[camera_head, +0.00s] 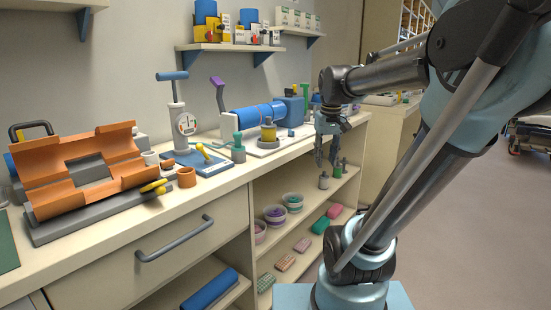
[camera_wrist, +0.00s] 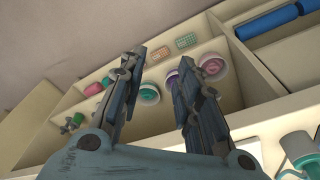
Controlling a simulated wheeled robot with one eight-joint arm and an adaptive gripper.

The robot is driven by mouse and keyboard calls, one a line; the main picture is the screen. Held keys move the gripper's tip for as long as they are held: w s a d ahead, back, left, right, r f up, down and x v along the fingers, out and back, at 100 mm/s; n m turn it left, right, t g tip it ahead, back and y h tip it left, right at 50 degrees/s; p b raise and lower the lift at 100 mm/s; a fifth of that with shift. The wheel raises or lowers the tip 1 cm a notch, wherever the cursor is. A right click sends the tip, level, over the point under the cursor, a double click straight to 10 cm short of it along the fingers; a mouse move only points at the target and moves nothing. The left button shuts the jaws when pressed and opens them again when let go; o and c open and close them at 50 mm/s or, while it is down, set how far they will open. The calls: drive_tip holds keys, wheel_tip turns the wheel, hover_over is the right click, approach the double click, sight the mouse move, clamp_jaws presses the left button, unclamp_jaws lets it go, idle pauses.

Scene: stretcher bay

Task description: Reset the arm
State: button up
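My arm reaches in from the right in the head view, bent at its joints, with my gripper (camera_head: 326,162) pointing down just off the front edge of the counter (camera_head: 235,178). In the wrist view my gripper (camera_wrist: 160,62) has its two fingers well apart with nothing between them. Beyond the fingers are the open shelves (camera_wrist: 150,118) under the counter. My gripper appears apart from everything around it.
Lidded tubs (camera_head: 275,214) and small bottles (camera_head: 324,181) are on the shelves below.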

drive_tip(key=s+d+f+m, duration=0.1)
drive_tip(key=s+d+f, duration=0.1)
drive_tip(key=s+f, duration=1.2)
wheel_tip(320, 180, down, 3)
drive_tip(key=shift+s+d+f+m+t, duration=0.1)
drive_tip(key=shift+s+d+m+t, duration=0.05)
drive_tip(key=shift+s+m+t, duration=0.2)
drive_tip(key=shift+w+f, duration=0.2)
drive_tip(key=shift+w, duration=0.3)
